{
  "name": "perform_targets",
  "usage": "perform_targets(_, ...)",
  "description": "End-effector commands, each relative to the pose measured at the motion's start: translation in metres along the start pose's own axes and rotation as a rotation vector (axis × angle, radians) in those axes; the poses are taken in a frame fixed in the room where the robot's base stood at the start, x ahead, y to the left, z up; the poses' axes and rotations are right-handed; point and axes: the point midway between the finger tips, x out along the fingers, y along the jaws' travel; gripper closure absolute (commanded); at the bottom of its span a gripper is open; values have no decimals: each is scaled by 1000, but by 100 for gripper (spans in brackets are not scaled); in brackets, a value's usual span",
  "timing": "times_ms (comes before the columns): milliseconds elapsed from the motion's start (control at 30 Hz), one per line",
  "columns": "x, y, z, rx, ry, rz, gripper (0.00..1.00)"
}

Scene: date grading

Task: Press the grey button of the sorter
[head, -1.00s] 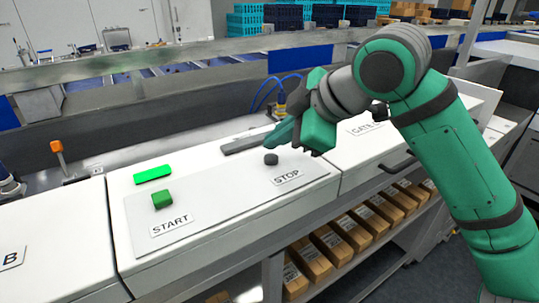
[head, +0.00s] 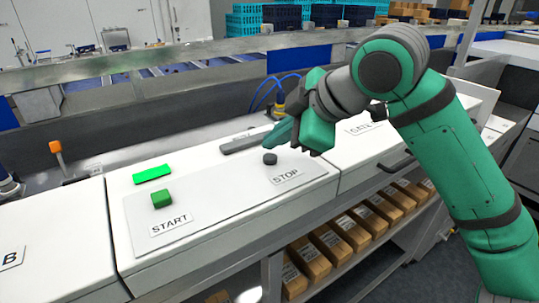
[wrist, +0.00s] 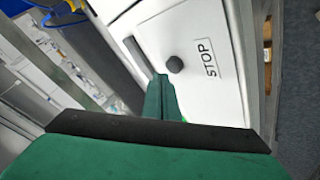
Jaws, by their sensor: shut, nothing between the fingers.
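The grey button (head: 270,158) is a dark round knob on the sorter's white panel (head: 225,200), above the STOP label (head: 286,177). In the wrist view the grey button (wrist: 175,64) is just beyond my gripper's fingertips and a little to their right. My gripper (head: 295,142) is shut and empty, over the panel's far right part, close beside the button; I cannot tell the exact gap. Nothing covers the grey button.
A bright green flat light (head: 152,173) lies behind the START button. An orange-topped lever (head: 56,147) stands at the left. A metal rail (head: 200,62) runs behind the panel. Cardboard boxes (head: 328,243) fill the shelf below. The panel's middle is clear.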

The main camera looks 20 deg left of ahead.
Motion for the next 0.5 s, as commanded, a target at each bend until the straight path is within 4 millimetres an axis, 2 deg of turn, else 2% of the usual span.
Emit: perform_targets(500, 5, -4, 5, 1, 0, 1, 100)
